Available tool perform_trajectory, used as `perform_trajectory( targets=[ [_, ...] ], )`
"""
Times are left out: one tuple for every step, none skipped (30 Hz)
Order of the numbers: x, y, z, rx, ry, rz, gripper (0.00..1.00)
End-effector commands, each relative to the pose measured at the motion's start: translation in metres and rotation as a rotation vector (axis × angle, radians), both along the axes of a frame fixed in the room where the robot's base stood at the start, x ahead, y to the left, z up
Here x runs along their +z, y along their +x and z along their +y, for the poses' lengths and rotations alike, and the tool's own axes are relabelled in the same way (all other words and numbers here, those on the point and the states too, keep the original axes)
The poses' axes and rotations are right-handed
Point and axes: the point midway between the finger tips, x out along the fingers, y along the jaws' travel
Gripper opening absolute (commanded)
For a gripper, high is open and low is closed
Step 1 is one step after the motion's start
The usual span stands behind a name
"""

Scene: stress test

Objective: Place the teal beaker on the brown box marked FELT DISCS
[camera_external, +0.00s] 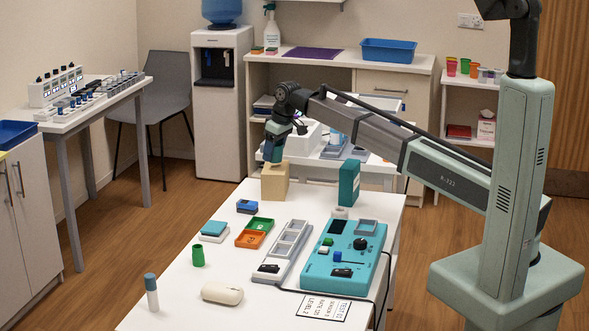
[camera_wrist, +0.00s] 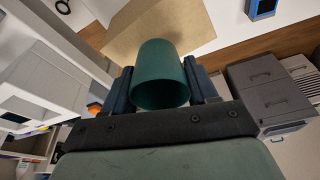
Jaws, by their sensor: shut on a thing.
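My gripper (camera_external: 274,147) is shut on the teal beaker (camera_wrist: 160,68), with one dark blue finger on each side of it in the wrist view. The beaker's open mouth faces the wrist camera. The brown box (camera_external: 275,184) stands at the far left edge of the white table, and my gripper is right over it in the external view. The box's tan face (camera_wrist: 165,22) lies just beyond the beaker in the wrist view. I cannot tell whether the beaker touches the box. No lettering shows on the box.
A tall teal box (camera_external: 349,183) stands upright right of the brown box. A small blue box (camera_external: 247,206), a green cup (camera_external: 198,255) and a teal control panel (camera_external: 345,255) are nearer on the table. Bare tabletop (camera_external: 305,200) lies between the two boxes.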

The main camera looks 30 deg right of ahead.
Motion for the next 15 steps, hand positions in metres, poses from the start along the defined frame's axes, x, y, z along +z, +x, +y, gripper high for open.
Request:
perform_trajectory(
  targets=[
    [-0.008, -0.001, 0.0, 0.0, -0.001, 0.002, 0.28],
    [-0.011, -0.001, 0.0, 0.0, 0.0, 0.001, 0.28],
    [-0.014, 0.0, 0.0, 0.0, 0.0, 0.0, 0.28],
    [-0.016, 0.0, 0.0, 0.0, 0.0, 0.0, 0.28],
    [-0.017, 0.0, 0.0, 0.0, 0.0, -0.001, 0.28],
    [-0.017, 0.0, 0.0, 0.0, 0.0, -0.001, 0.28],
    [-0.017, 0.0, 0.0, 0.0, 0.0, -0.001, 0.28],
    [-0.017, 0.0, 0.0, 0.0, 0.0, -0.001, 0.28],
    [-0.016, 0.0, 0.0, 0.0, 0.0, -0.001, 0.28],
    [-0.016, 0.0, 0.0, 0.0, 0.0, -0.001, 0.28],
    [-0.016, 0.0, 0.0, 0.0, 0.0, -0.001, 0.28],
    [-0.017, 0.0, 0.0, 0.0, 0.0, -0.001, 0.28],
    [-0.017, 0.0, 0.0, 0.0, 0.0, -0.001, 0.28],
    [-0.018, 0.0, 0.0, 0.0, 0.0, 0.0, 0.28],
    [-0.019, 0.0, 0.0, 0.0, 0.0, 0.0, 0.28]
  ],
)
